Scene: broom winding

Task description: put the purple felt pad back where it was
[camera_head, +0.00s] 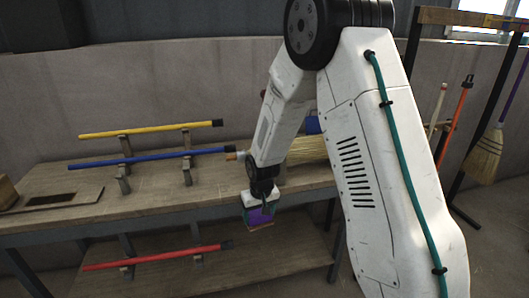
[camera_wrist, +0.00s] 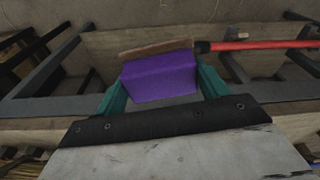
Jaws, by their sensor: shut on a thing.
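The purple felt pad (camera_wrist: 160,78) is held between the two teal fingers of my gripper (camera_wrist: 158,88) in the wrist view. A thin brown strip (camera_wrist: 155,47) shows along the pad's far edge; I cannot tell whether it belongs to the pad. In the head view, the pad (camera_head: 261,215) shows as a small purple patch below my gripper (camera_head: 259,208), in front of the bench's front edge. The pad's far side is hidden. No spot marked as its earlier place can be told from these frames.
A wooden bench (camera_head: 85,205) carries a yellow stick (camera_head: 150,130) and a blue stick (camera_head: 150,158) on stands. A red stick (camera_head: 150,258) rests on the lower shelf (camera_head: 280,265). Straw bristles (camera_head: 307,150) lie behind my arm. A broom (camera_head: 487,155) hangs at right.

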